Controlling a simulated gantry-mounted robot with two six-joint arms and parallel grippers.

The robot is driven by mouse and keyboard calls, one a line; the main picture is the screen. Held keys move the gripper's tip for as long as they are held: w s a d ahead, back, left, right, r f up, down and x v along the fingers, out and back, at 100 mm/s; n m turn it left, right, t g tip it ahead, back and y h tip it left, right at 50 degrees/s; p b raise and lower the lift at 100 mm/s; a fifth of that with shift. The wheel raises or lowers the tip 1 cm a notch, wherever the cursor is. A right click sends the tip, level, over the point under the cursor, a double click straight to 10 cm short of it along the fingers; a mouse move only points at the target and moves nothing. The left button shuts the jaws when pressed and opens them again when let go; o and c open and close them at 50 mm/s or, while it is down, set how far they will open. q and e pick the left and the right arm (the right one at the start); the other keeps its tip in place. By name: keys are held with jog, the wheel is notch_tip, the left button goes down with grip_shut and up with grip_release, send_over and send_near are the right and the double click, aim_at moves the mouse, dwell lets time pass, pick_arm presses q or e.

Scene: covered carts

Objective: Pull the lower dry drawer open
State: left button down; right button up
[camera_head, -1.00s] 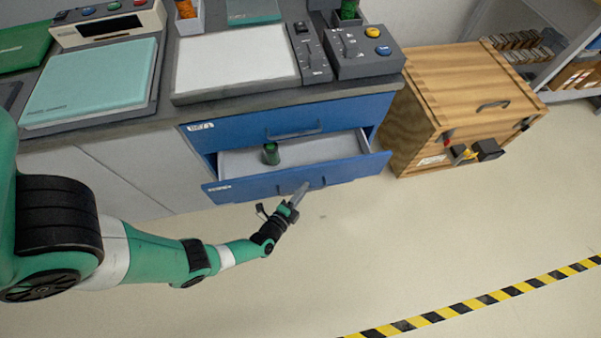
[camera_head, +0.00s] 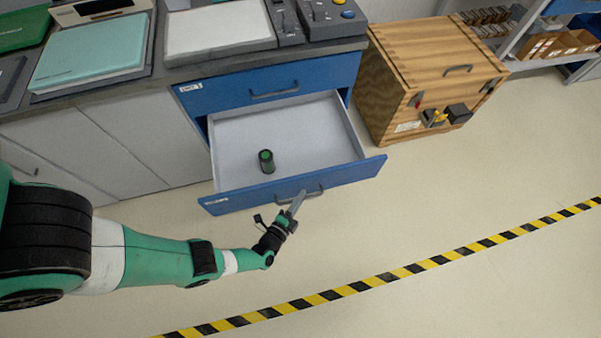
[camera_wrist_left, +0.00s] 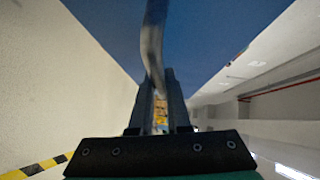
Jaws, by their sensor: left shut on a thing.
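The lower blue drawer (camera_head: 225,201) stands well open in the head view, its light grey tray showing. A dark green cylinder (camera_head: 266,161) stands inside the tray. My left gripper (camera_head: 299,202) is shut on the drawer's handle (camera_head: 314,193) at the middle of its front. In the left wrist view the handle (camera_wrist_left: 153,45) runs as a grey bar down between the two fingers (camera_wrist_left: 160,95), in front of the blue drawer face (camera_wrist_left: 215,35). My right gripper is not in view.
The upper blue drawer (camera_head: 225,93) is shut. A wooden crate (camera_head: 385,75) stands to the right of the cabinet. A yellow and black floor stripe (camera_head: 375,281) crosses the floor. The floor in front of the drawer is clear.

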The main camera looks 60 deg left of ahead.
pick_arm(q)
jog(key=shift+d, duration=0.1)
dwell(0.3)
jog(key=c, duration=0.9)
grip_release()
jog(key=shift+w, duration=0.1)
jog(key=shift+p+v, duration=1.85)
jog(key=shift+v, duration=4)
